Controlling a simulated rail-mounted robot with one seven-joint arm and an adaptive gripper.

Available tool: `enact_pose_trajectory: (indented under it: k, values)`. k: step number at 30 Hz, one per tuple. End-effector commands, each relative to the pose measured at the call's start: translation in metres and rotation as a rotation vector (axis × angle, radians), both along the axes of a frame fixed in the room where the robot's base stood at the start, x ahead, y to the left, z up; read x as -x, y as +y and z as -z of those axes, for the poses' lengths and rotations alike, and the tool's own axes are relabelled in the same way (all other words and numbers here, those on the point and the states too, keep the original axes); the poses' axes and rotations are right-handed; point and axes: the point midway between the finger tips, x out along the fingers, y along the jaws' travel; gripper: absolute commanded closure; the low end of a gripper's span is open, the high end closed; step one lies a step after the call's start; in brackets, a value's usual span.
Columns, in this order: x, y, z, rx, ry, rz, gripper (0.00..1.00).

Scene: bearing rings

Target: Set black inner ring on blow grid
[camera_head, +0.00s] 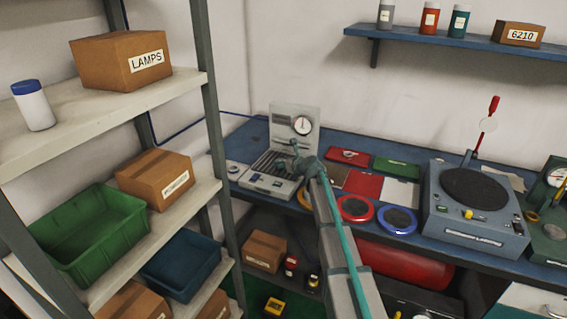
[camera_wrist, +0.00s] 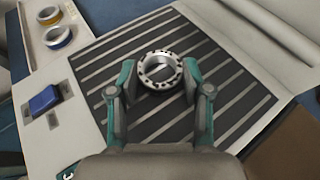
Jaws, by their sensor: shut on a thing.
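The blow grid (camera_wrist: 230,100) is a dark panel with pale slats, set in a light grey machine; it also shows in the head view (camera_head: 264,164). A ring (camera_wrist: 161,71) sits over the grid in the wrist view. It looks pale metallic with dark spots around its face, rather than plainly black. My gripper (camera_wrist: 158,78) has its teal fingers closed on the ring from both sides. I cannot tell whether the ring touches the slats. In the head view, my gripper (camera_head: 294,163) is over the grid's right part, and the ring is too small to make out.
A gauge panel (camera_head: 295,120) stands behind the grid. Red (camera_head: 356,208) and blue (camera_head: 397,219) round trays lie to the right.

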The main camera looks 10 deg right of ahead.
Motion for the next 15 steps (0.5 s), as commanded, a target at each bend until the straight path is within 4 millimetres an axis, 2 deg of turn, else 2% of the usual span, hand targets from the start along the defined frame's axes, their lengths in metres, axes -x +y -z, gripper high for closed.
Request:
enact_pose_trajectory:
  k: [1, 2, 5, 6, 15]
  values:
    - [0.0, 0.0, 0.0018, 0.0, 0.0, 0.0, 0.88]
    - [-0.0001, 0.0, 0.0013, 0.0, 0.0, 0.0, 0.46]
    - [0.0, 0.0, 0.0012, 0.0, 0.0, 0.0, 0.3]
    - [0.0, 0.0, 0.0012, 0.0, 0.0, 0.0, 0.26]
    - [0.0, 0.0, 0.0002, 0.0, 0.0, 0.0, 0.26]
